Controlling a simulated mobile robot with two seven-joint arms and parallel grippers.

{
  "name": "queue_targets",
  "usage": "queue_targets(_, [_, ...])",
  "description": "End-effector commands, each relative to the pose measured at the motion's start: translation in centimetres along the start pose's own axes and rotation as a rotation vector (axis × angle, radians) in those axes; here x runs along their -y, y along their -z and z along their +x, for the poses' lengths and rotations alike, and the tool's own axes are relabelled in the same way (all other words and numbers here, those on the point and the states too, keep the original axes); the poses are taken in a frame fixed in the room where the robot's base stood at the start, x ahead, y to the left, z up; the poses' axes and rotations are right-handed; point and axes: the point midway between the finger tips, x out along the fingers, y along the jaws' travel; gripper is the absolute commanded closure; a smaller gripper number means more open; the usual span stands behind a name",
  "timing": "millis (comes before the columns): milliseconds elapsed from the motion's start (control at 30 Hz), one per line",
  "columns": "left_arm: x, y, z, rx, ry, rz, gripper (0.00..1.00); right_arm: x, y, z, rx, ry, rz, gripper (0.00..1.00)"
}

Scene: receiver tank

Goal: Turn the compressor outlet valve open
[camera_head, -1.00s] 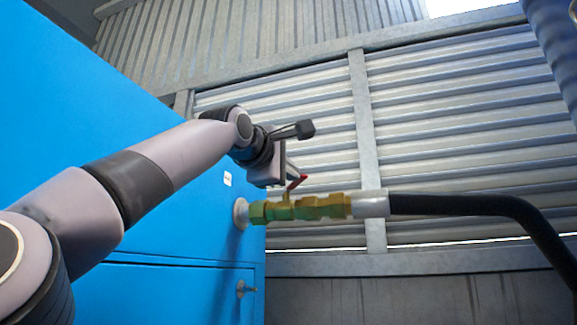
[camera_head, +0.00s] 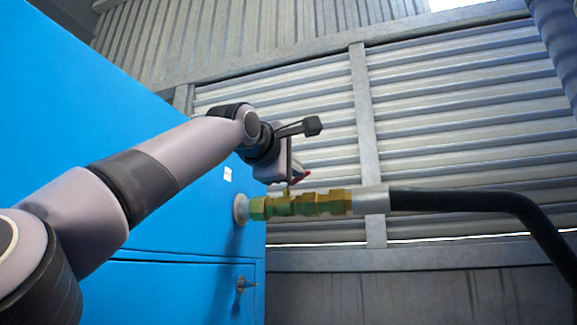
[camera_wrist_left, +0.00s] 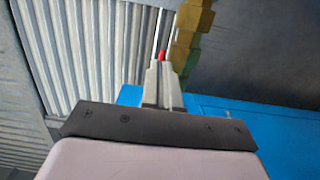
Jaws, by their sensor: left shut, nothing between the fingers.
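The compressor outlet valve (camera_head: 300,205) is a brass fitting on a pipe stub leaving the side of the blue cabinet. Its red lever (camera_head: 304,174) sits above the brass body and is mostly hidden by my left gripper (camera_head: 297,176). In the left wrist view, my left gripper's fingers (camera_wrist_left: 163,80) are shut with nothing between them. The red lever (camera_wrist_left: 162,56) shows just past the fingertips, and the brass valve (camera_wrist_left: 190,35) lies just to their right. Whether the fingers touch the lever, I cannot tell. My right gripper is not in view.
The blue cabinet (camera_head: 180,230) fills the left side. A black hose (camera_head: 470,201) runs right from the valve through a silver collar (camera_head: 370,200). A ribbed metal wall (camera_head: 450,110) stands behind. A small fitting (camera_head: 245,284) protrudes from the cabinet below the valve.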

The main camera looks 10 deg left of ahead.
Motion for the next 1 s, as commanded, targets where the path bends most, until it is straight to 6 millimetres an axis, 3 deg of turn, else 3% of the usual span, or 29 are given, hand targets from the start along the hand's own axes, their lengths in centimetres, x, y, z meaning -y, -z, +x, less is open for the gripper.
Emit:
queue_targets(567, [-0.1,-2.7,2.1,0.005,0.004,0.0,1.0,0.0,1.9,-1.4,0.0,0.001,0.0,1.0])
queue_targets(1000, [-0.2,-4.8,5.0,0.004,0.004,0.0,1.0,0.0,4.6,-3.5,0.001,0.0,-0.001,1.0])
